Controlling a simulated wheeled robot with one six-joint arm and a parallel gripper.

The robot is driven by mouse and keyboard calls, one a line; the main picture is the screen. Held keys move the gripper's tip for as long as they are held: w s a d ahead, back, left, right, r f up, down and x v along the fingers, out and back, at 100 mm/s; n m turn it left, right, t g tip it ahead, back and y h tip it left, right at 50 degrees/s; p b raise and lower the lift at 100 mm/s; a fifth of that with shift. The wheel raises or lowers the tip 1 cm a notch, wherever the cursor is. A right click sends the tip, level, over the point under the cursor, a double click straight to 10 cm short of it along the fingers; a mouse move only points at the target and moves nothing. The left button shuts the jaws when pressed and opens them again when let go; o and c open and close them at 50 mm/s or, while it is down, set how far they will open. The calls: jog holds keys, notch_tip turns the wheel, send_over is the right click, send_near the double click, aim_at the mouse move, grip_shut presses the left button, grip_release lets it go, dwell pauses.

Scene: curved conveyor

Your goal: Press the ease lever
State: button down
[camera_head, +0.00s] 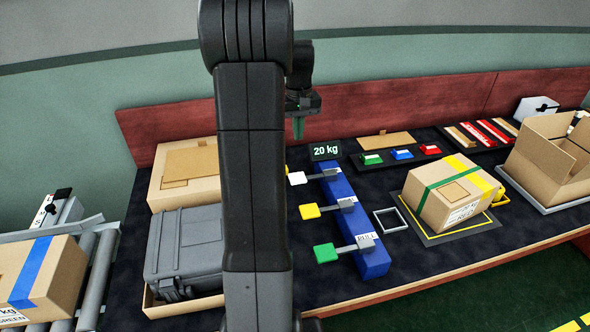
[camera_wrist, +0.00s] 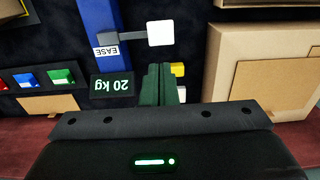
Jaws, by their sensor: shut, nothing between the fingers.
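The ease lever is a grey arm with a white square knob on a blue block. Its white knob (camera_head: 297,178) shows in the head view at the block's far end, near the 20 kg sign. In the wrist view the white knob (camera_wrist: 160,33) is at upper middle, with the EASE label (camera_wrist: 106,51) beside the lever's base on the blue block (camera_wrist: 98,15). My gripper (camera_head: 298,128) is above the table's back area, with dark green fingers pointing down. In the wrist view the fingers (camera_wrist: 158,70) are shut and empty, their tips just below the knob in the picture. Contact cannot be told.
Levers with yellow (camera_head: 310,211) and green (camera_head: 325,253) knobs stand nearer on the same block. The 20 kg sign (camera_head: 326,151) is beside the gripper. A grey case (camera_head: 190,245), a taped carton (camera_head: 450,192) and several coloured buttons surround the block.

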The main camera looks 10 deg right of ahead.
aim_at(295, 177)
notch_tip(295, 177, down, 14)
jog(key=shift+f+p, duration=0.1)
jog(key=shift+p, duration=0.35)
dwell(0.4)
jog(key=f+h+b, duration=0.1)
jog(key=b, duration=0.1)
jog(key=a+f+h+b, duration=0.1)
jog(key=f+b, duration=0.1)
jog(key=b, duration=0.1)
jog(key=shift+f+h+b, duration=0.3)
jog(key=shift+f+b, duration=0.2)
jog(key=shift+f, duration=0.2)
jog(key=shift+s+f, duration=0.1)
jog(key=shift+f, duration=0.05)
jog(key=shift+s, duration=0.1)
jog(key=a+p+v, duration=0.2)
jog(key=v, duration=1.2)
